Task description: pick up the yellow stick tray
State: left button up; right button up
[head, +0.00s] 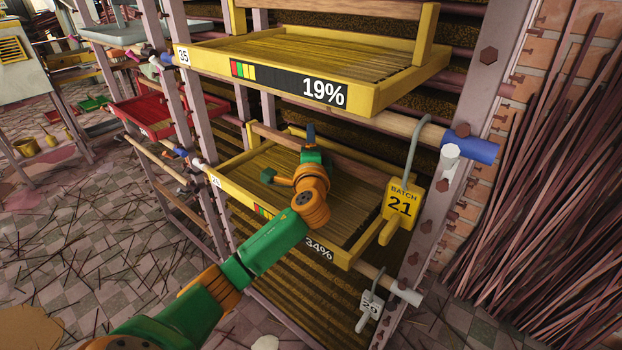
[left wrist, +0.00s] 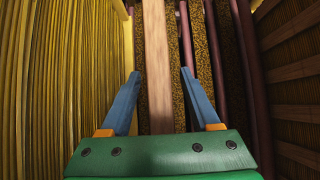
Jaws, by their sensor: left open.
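Two yellow stick trays sit on the rack in the head view. The upper tray (head: 375,98) has a 19% label and the number 35. The lower tray (head: 345,258) has a 34% label, partly hidden by my arm. A wooden handle bar (head: 355,165) spans the lower tray; it also shows in the left wrist view (left wrist: 157,40). My left gripper (head: 310,138) is over the lower tray at this bar. In the left wrist view its open blue fingers (left wrist: 160,73) lie on either side of the bar, with gaps. Whether the bar is deep between them is unclear.
A yellow "Batch 21" tag (head: 400,205) hangs at the lower tray's right corner, and a pale tag (head: 369,310) hangs below. Rack posts (head: 455,170) stand close by. A red tray (head: 150,112) is at left. Long sticks (head: 560,200) lean at right.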

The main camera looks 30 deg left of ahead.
pick_arm(q)
grip_shut()
dwell(0.4)
dwell(0.4)
dwell(0.5)
